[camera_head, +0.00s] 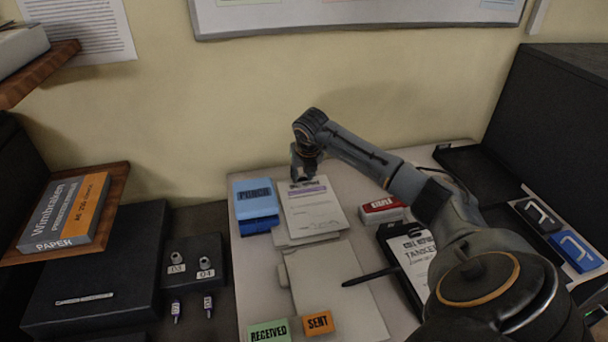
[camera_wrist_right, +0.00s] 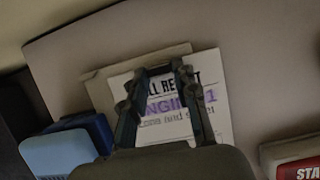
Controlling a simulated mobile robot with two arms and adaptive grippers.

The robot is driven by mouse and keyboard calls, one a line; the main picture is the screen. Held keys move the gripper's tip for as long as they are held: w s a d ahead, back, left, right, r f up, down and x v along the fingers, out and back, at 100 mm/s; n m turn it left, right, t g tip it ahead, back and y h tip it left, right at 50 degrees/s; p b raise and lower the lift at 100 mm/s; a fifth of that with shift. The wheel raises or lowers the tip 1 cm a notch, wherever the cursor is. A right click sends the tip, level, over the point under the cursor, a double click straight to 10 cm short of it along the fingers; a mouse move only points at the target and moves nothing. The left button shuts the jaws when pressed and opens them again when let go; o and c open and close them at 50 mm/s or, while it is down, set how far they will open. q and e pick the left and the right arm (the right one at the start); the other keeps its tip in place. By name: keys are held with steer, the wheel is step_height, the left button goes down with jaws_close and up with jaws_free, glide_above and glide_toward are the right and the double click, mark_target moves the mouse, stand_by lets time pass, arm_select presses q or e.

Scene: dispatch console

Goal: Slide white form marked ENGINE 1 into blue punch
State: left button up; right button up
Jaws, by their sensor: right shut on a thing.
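The white form marked ENGINE 1 (camera_head: 316,213) lies over a beige folder or board on the desk, right beside the blue punch. In the right wrist view the form (camera_wrist_right: 222,128) shows purple lettering, partly hidden by the fingers. My right gripper (camera_head: 304,178) is at the form's far edge, shut on it; its fingers also show in the right wrist view (camera_wrist_right: 155,85). The blue punch (camera_head: 256,202) stands just left of the form; its corner shows at the lower left of the right wrist view (camera_wrist_right: 60,154). My left gripper is in neither view.
A clipboard (camera_head: 408,262) with a TANKER sheet and a black pen (camera_head: 370,276) lie nearer. Green RECEIVED (camera_head: 269,332) and orange SENT (camera_head: 318,322) labels sit at the front. A wall stands behind the desk.

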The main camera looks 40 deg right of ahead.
mark_target(287, 182)
steer(key=shift+w+a, duration=0.2)
steer(key=shift+a, duration=0.05)
stand_by(0.4)
steer(key=shift+w+a, duration=0.35)
steer(key=shift+a, duration=0.3)
steer(key=shift+w+a, duration=0.1)
steer(key=shift+a, duration=0.1)
stand_by(0.3)
steer(key=shift+w+a, duration=0.25)
steer(key=shift+a, duration=0.2)
steer(key=shift+w+a+f+b, duration=0.15)
steer(key=shift+a+b, duration=0.15)
steer(key=shift+a, duration=0.1)
stand_by(1.1)
steer(key=o, duration=1.7)
steer(key=shift+c, duration=0.2)
steer(key=shift+o, duration=0.2)
steer(key=shift+d, duration=0.1)
